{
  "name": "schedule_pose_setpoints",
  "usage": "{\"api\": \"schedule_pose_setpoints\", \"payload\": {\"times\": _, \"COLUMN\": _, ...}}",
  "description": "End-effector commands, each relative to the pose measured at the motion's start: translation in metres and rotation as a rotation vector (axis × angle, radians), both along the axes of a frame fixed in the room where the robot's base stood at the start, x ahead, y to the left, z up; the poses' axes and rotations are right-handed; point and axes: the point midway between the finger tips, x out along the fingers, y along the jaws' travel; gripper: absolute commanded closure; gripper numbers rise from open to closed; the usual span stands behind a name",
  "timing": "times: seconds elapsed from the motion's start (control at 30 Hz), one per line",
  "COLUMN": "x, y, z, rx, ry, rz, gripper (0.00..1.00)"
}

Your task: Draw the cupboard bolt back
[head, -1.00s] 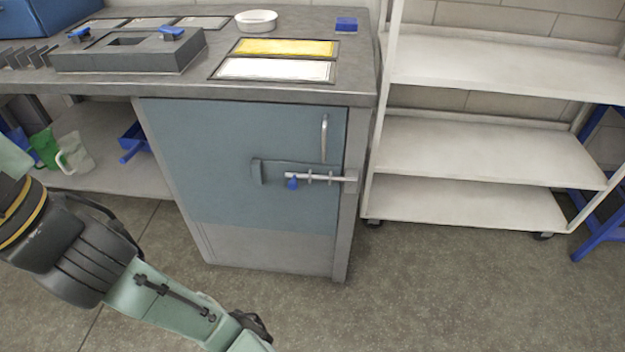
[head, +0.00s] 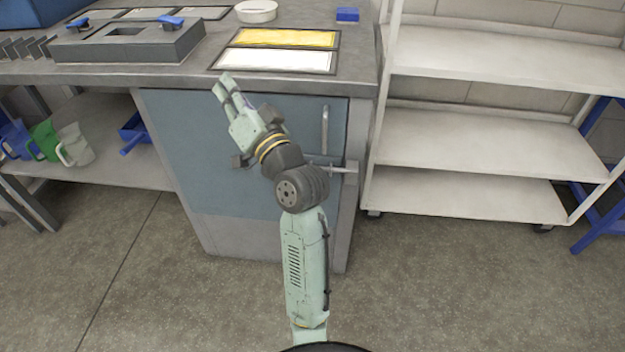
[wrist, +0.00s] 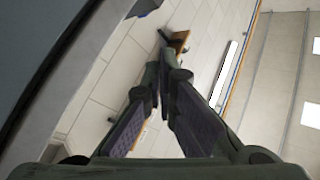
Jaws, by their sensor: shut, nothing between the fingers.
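The cupboard (head: 185,135) has a blue-grey door with an upright metal handle (head: 325,129) near its right edge. The bolt's bare rod (head: 333,168) lies level across the door's right edge, its right end at the bracket (head: 351,170) on the frame. My arm covers the bolt's blue knob and left part. My gripper (head: 225,83) points up and left in front of the door's upper part, near the worktop edge in the picture. It is shut and empty. The wrist view shows its two fingers (wrist: 160,105) but no bolt.
The worktop (head: 355,65) above holds a yellow and a white panel (head: 277,60), a grey fixture (head: 180,45), a white dish (head: 256,11) and a blue block (head: 347,14). A white shelf cart (head: 470,145) stands close at the right. Mugs (head: 73,146) sit on the lower left shelf.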

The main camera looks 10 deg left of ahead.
Motion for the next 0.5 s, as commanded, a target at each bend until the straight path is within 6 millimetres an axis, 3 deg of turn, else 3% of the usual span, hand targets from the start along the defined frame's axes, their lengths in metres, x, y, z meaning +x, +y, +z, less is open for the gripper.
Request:
{"api": "schedule_pose_setpoints", "payload": {"times": 0.03, "x": 0.018, "y": -0.034, "z": -0.036, "rx": 0.005, "ry": 0.115, "rz": -0.015, "gripper": 1.00}}
{"api": "schedule_pose_setpoints", "payload": {"times": 0.1, "x": 0.029, "y": -0.075, "z": -0.082, "rx": 0.027, "ry": 0.265, "rz": -0.017, "gripper": 1.00}}
{"api": "schedule_pose_setpoints", "payload": {"times": 0.2, "x": 0.029, "y": -0.135, "z": -0.142, "rx": 0.083, "ry": 0.463, "rz": -0.015, "gripper": 1.00}}
{"api": "schedule_pose_setpoints", "payload": {"times": 0.33, "x": 0.008, "y": -0.197, "z": -0.201, "rx": 0.180, "ry": 0.662, "rz": -0.003, "gripper": 1.00}}
{"api": "schedule_pose_setpoints", "payload": {"times": 0.5, "x": -0.023, "y": -0.244, "z": -0.241, "rx": 0.282, "ry": 0.804, "rz": 0.018, "gripper": 1.00}}
